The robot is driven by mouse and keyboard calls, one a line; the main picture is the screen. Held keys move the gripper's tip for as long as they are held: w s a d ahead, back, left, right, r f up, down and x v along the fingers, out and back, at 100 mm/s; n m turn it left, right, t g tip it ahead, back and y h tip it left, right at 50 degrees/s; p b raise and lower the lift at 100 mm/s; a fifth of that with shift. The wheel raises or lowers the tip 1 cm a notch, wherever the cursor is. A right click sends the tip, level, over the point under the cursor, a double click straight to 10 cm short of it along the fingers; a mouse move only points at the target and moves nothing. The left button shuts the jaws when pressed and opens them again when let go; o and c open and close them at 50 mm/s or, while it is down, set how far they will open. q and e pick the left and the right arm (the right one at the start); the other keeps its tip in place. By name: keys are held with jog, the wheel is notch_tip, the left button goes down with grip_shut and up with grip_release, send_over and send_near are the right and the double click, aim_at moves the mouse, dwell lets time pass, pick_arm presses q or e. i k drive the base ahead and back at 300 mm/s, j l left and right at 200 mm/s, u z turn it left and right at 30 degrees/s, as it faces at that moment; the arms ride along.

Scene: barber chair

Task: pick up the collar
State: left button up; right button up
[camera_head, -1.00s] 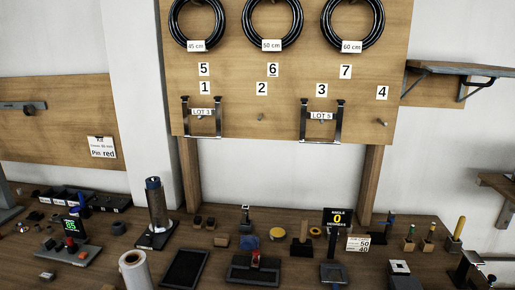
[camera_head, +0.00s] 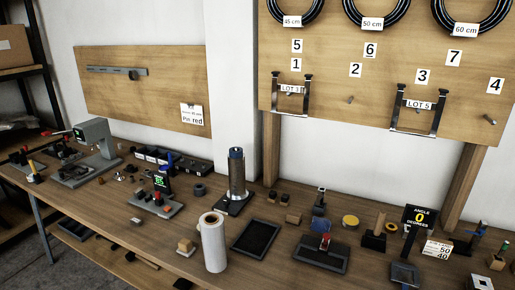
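I cannot tell for certain which thing is the collar. A small dark grey ring-like part (camera_head: 199,189) lies on the wooden workbench (camera_head: 120,222), left of a dark upright cylinder on a stand (camera_head: 237,178). Small round metal parts (camera_head: 119,175) lie further left, too small to make out. A small dark round piece (camera_head: 133,74) sits on a grey bar on the left wall board. Neither of my grippers shows in the head view.
A white roll (camera_head: 213,242) stands near the bench's front edge beside a black tray (camera_head: 256,236). A grey machine (camera_head: 97,140) stands at the left. Black bins (camera_head: 172,161) line the back. A sign reading 0 degrees (camera_head: 419,218) stands at the right.

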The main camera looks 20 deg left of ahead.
aim_at(233, 153)
jog(key=i+j+z, duration=0.15)
jog(key=j, duration=0.25)
jog(key=i+j+z, duration=0.1)
jog(key=j, duration=0.35)
jog(key=i+j+z, duration=0.15)
jog(key=j, duration=0.25)
jog(key=i+j+z, duration=0.1)
jog(key=i+j, duration=0.15)
jog(key=j, duration=0.25)
jog(key=i+j+z, duration=0.15)
jog(key=j, duration=0.3)
jog(key=k, duration=0.05)
